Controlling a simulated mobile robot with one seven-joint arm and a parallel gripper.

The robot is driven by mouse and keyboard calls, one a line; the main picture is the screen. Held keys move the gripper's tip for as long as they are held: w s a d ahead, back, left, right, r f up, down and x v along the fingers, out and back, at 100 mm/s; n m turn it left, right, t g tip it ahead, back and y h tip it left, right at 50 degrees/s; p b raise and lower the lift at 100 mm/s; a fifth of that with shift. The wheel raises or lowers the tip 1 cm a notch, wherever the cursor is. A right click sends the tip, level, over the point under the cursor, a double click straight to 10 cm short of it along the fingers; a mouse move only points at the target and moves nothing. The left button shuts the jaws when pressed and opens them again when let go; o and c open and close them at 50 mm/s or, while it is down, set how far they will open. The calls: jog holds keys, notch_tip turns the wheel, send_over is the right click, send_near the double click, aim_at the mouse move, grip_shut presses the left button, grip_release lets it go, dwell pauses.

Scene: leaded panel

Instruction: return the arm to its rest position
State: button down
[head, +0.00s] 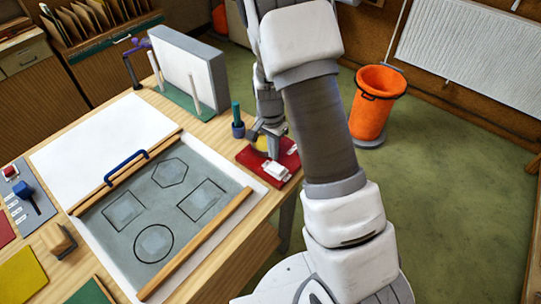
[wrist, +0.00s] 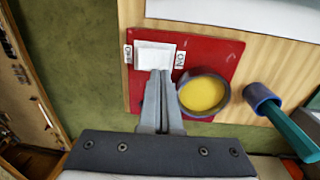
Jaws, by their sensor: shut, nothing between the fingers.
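My gripper (head: 273,150) is at the right edge of the workbench, over a red board (head: 250,157). In the wrist view my gripper (wrist: 160,76) has its two fingers together, with nothing between them. The fingertips are at the near edge of a white rocker switch (wrist: 155,56) on the red board (wrist: 212,128); I cannot tell whether they touch it. The switch also shows in the head view (head: 277,171). My arm comes across the head view and hides part of the floor behind it.
A round cup with a yellow inside (wrist: 203,94) is close right of the fingers. A teal-handled tool stands in a blue holder (head: 238,129). A white block (head: 190,68) with upright posts and a grey panel (head: 158,205) are on the bench. An orange bin (head: 372,110) stands on the floor.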

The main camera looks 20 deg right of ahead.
notch_tip(320, 180, up, 18)
jog(key=s+a+n+t+b, duration=0.1)
jog(key=s+a+n+b, duration=0.1)
jog(key=s+r+n+t, duration=0.2)
jog(key=s+r+n, duration=0.2)
jog(key=s, duration=0.5)
jog(key=s+r+n+t, duration=0.3)
jog(key=s+r, duration=0.3)
jog(key=s, duration=0.4)
jog(key=shift+s+d+r+n+y, duration=0.2)
jog(key=shift+d+n+y, duration=0.1)
jog(key=shift+n, duration=0.6)
